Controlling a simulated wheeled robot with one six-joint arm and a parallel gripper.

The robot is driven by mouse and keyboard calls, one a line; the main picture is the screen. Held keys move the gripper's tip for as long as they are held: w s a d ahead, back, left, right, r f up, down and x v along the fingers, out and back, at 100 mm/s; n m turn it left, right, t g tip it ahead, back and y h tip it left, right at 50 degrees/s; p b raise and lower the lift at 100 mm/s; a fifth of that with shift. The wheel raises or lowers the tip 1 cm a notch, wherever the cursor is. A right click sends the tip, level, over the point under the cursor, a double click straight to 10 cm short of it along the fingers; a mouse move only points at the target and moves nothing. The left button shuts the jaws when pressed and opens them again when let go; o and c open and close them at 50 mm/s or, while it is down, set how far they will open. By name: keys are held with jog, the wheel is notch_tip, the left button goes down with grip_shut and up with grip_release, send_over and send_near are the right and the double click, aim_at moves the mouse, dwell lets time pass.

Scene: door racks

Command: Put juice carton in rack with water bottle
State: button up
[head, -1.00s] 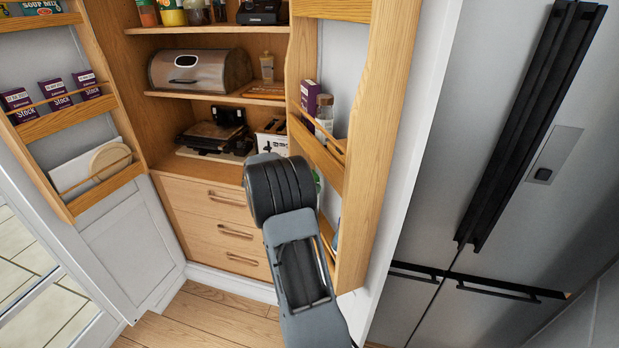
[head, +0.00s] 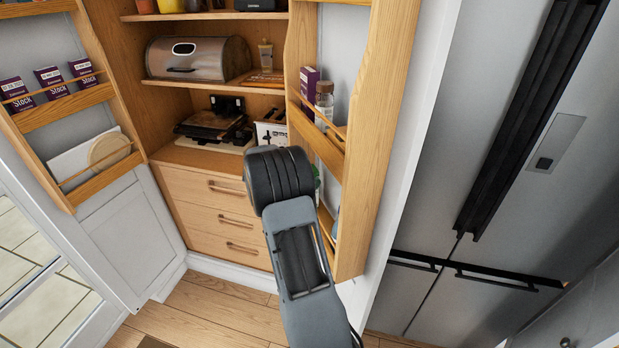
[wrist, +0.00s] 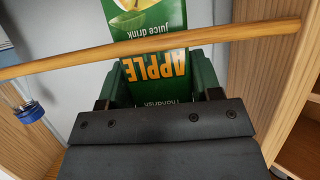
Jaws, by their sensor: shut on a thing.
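The juice carton (wrist: 160,70), green with orange "APPLE" lettering, is between the fingers of my gripper (wrist: 162,80), which is shut on it. In the wrist view a wooden rack rail (wrist: 225,37) crosses in front of the carton's upper part. A clear bottle with a blue cap (wrist: 31,111), likely the water bottle, is at the left edge, apart from the carton and partly cut off. In the head view my wrist hides most of the carton and the lower door rack (head: 328,232). I cannot tell whether the carton touches the rack floor.
The upper rack of the same door holds a purple box (head: 309,82) and a jar (head: 324,100). Pantry shelves with a bread bin (head: 198,60) and a grill (head: 214,121) stand behind. The left door holds several stock boxes (head: 50,80). A fridge (head: 500,150) stands right.

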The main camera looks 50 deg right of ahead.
jog(key=shift+f, duration=0.55)
jog(key=o, duration=1.2)
jog(key=b+v, duration=0.3)
jog(key=v, duration=1.1)
jog(key=shift+d+r, duration=0.1)
